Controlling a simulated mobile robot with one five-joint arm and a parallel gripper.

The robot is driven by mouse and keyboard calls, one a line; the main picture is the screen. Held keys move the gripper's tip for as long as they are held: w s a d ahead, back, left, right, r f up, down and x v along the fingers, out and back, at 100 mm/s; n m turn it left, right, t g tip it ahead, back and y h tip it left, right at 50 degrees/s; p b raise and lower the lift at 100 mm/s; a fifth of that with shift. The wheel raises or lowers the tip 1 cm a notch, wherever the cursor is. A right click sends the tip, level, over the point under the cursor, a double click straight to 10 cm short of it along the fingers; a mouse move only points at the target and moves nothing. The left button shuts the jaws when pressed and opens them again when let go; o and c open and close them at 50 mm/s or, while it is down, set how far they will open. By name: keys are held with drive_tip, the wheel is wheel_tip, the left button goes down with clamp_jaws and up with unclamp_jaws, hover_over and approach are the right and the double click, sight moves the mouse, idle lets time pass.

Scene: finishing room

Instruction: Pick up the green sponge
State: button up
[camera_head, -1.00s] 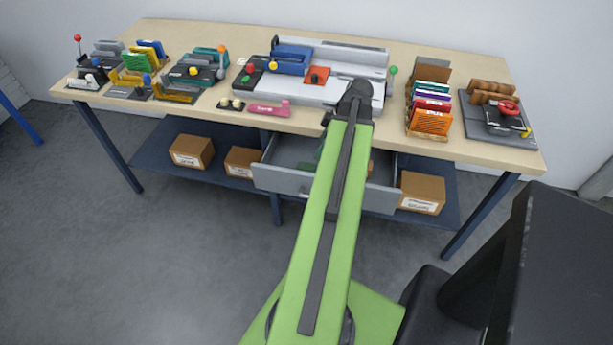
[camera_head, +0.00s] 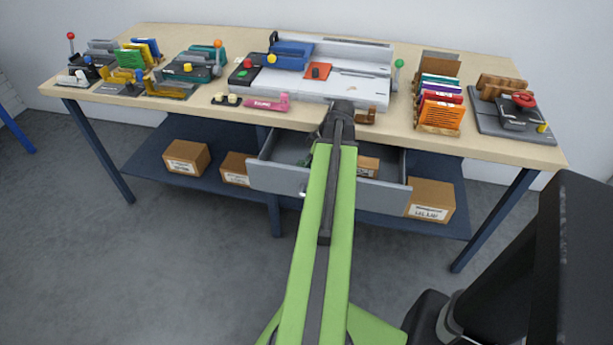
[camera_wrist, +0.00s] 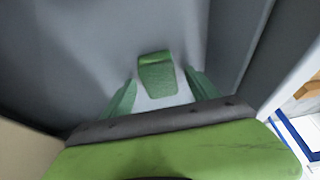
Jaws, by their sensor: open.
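The green sponge (camera_wrist: 157,75) lies on the grey floor of the open drawer (camera_head: 375,195), as the wrist view shows. I cannot tell the height left between fingers and sponge. Nothing is between the fingers' grip. In the head view my arm hides most of the drawer's inside; a small green patch shows beside my arm there, not clear enough to name.
The drawer hangs under the workbench (camera_head: 190,108). Drawer walls stand close around my gripper. A grey-white machine (camera_head: 360,88) and a pink tool (camera_head: 265,104) sit above on the bench. Cardboard boxes (camera_head: 187,157) (camera_head: 431,200) stand on the lower shelf. The floor in front is clear.

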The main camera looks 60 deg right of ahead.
drive_tip(key=shift+r, duration=0.1)
drive_tip(key=shift+c, duration=0.4)
clamp_jaws()
drive_tip(key=shift+r+p, duration=0.55)
drive_tip(key=shift+p, duration=0.1)
wheel_tip(320, 180, up, 4)
drive_tip(key=p, duration=0.4)
drive_tip(key=s+d+r+p, duration=0.1)
drive_tip(key=s+r+p, duration=0.5)
drive_tip(key=s, duration=0.5)
drive_tip(key=shift+s, duration=0.35)
drive_tip(key=shift+d, duration=0.1)
